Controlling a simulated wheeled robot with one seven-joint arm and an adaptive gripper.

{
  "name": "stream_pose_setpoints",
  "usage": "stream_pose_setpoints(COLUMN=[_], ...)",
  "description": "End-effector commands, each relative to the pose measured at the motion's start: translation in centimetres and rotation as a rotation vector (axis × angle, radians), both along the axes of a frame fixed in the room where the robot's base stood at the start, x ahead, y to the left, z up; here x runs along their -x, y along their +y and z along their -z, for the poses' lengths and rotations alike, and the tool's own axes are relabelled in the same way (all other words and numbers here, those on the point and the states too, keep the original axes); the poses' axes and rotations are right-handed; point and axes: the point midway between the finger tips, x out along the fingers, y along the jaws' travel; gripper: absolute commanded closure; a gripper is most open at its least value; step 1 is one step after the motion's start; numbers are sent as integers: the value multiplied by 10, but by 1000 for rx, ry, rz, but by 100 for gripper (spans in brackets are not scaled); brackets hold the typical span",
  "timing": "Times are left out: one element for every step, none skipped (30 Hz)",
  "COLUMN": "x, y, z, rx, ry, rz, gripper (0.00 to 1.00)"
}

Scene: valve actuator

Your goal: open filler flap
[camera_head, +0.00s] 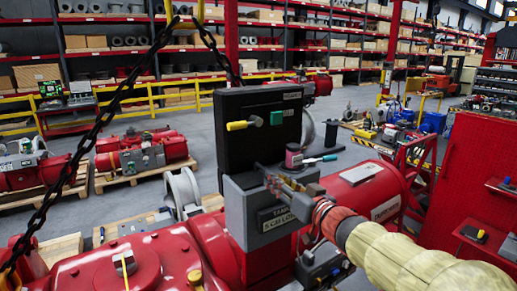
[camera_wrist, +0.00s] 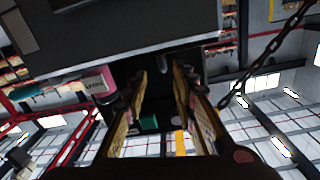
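The grey tank box (camera_head: 250,209), labelled as a gallon tank, stands on the red actuator in front of a tall black cabinet (camera_head: 240,150). I cannot clearly make out a filler flap; the tank's top is partly hidden by my gripper. My gripper (camera_head: 264,172) reaches in from the lower right to the tank's upper edge, in front of the cabinet. In the wrist view my gripper (camera_wrist: 160,82) has its two fingers apart, with a dark gap and nothing visibly held between them. The grey underside or face of a box (camera_wrist: 150,40) fills the top of that view, close to the fingertips.
A chain (camera_head: 100,120) hangs at left. A red perforated panel (camera_head: 470,190) stands right.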

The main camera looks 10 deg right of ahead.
Motion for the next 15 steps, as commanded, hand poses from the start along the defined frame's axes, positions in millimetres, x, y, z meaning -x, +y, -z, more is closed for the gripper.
stream_pose_setpoints(x=[-1,-2,-4,-7,-9,-14,-18,-22,-28,-33,-38,-44,-48,-52,-57], y=[2,3,5,6,7,8,10,11,14,14,16,18,20,21,22], z=[-3,-4,-3,-3,-2,-2,-2,-2,-1,-1,-2,-2,-2,-2,-2], rx=[-6,-8,-10,-11,-11,-12,-11,-11,-12,-11,-10,-11,-11,-11,-9], ry=[-4,-6,-6,-6,-5,-5,-5,-5,-4,-4,-6,-5,-5,-6,-6], rz=[-14,-20,-25,-27,-27,-27,-28,-28,-28,-27,-27,-27,-27,-27,-26], gripper=[73,73,73,73,73,73,73,73,73,73,73,73,73,73,73])
